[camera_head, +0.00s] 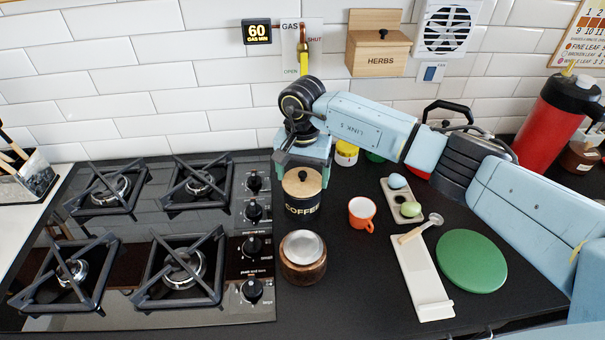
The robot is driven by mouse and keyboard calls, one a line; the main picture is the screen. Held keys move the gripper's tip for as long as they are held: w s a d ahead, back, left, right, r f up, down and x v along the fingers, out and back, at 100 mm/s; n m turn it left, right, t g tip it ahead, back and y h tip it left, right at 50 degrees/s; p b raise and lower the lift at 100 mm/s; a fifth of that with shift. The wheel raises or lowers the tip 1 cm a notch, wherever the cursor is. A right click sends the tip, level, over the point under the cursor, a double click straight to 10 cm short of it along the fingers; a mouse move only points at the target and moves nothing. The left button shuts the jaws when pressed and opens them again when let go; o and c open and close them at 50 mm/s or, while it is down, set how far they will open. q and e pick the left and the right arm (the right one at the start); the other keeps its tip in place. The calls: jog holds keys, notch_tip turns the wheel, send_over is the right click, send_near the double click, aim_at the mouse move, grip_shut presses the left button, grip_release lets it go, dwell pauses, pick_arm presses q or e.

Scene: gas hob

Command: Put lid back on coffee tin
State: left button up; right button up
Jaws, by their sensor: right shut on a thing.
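The coffee tin (304,207), black with gold "COFFEE" lettering, stands upright on the dark worktop just right of the hob. Its round wooden lid (293,186) with a dark knob is at the tin's top, looking level. I cannot tell whether it is fully seated. My right gripper (302,168) reaches in from the right and is at the lid, shut on it; its fingertips are hard to make out. My left gripper is not in view.
The gas hob (128,302) lies left of the tin. A wooden pot (303,270) stands in front, an orange mug (361,214) to the right. Further right are a long pale board (420,272), a green disc (471,261) and a red flask (556,120).

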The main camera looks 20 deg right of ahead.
dwell(0.3)
jog(key=o, duration=0.9)
jog(key=shift+c, duration=0.2)
jog(key=shift+r+p, duration=1.85)
jog(key=shift+r, duration=1.65)
grip_shut()
